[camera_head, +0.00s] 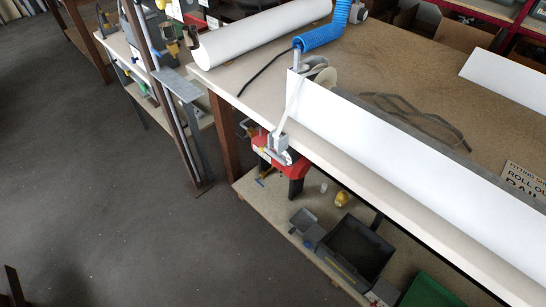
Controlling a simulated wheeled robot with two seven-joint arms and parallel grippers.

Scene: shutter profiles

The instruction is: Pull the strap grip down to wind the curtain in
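A pale strap (292,97) runs from a grey bracket with a round disc (327,77) down the near end of a long white shutter profile (400,145). At the strap's lower end a grey, loop-shaped strap grip (281,148) hangs at the bench's front edge, in front of a red thing below. The profile lies along the bench (236,82), running toward the lower right. I cannot make out how far the curtain is wound. Neither of my grippers is in view.
A white tube (262,32), a blue coiled hose (321,38) and a grey cord (410,112) lie on the bench. On the lower shelf are a red tool (285,165) and a dark bin (355,248). The floor (120,230) at left is clear.

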